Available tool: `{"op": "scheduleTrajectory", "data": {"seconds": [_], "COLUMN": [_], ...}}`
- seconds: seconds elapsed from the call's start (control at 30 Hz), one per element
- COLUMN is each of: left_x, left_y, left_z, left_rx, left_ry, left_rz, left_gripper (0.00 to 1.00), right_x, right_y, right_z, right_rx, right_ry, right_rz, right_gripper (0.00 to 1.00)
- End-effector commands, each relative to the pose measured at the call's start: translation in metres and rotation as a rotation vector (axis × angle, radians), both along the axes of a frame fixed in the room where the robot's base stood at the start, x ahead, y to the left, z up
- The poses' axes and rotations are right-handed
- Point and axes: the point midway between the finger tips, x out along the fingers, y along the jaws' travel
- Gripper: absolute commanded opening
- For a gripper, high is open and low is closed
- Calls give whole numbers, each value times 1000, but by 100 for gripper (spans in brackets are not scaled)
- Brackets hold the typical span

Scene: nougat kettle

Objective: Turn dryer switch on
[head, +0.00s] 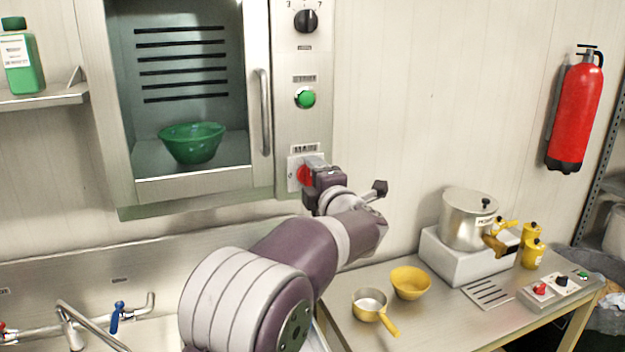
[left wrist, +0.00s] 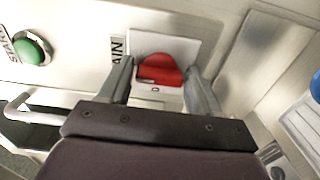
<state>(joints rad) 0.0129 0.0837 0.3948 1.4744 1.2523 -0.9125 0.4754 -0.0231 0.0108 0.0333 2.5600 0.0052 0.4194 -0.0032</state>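The dryer (head: 124,150) is a wall-mounted metal cabinet with a control panel down its right side. Its red switch (head: 303,174) sits low on the panel on a pale plate, partly covered by my left gripper (head: 315,166). In the left wrist view the red switch (left wrist: 160,70) lies between the two fingertips of the left gripper (left wrist: 160,78). The fingers are apart, one on each side of the switch, with what looks like a narrow gap on both sides. My right gripper is not in view.
Above the switch are a green button (head: 306,97) and a black dial (head: 306,20). A vertical door handle (head: 263,112) stands close to the left. A green bowl (head: 192,142) is inside the dryer. Below right, a metal table holds a pot (head: 467,220) and yellow bowl (head: 410,283).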

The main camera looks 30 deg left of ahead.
Motion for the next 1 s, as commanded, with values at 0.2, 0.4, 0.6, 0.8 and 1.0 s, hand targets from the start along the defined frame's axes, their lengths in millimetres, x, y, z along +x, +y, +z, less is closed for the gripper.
{"op": "scheduleTrajectory", "data": {"seconds": [0.2,0.4,0.6,0.8,1.0], "left_x": [0,-5,-37,-68,-82], "left_y": [0,-7,-46,-82,-97], "left_z": [0,-3,-8,-5,-2], "left_rx": [-1,-1,-3,-2,-1], "left_ry": [0,-1,-3,-2,0], "left_rz": [0,-2,-5,-5,-1], "left_gripper": [81,81,81,81,81], "right_x": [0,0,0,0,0], "right_y": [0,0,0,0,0], "right_z": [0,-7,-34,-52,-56], "right_rx": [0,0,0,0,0], "right_ry": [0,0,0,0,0], "right_rz": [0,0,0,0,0], "right_gripper": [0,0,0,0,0]}}
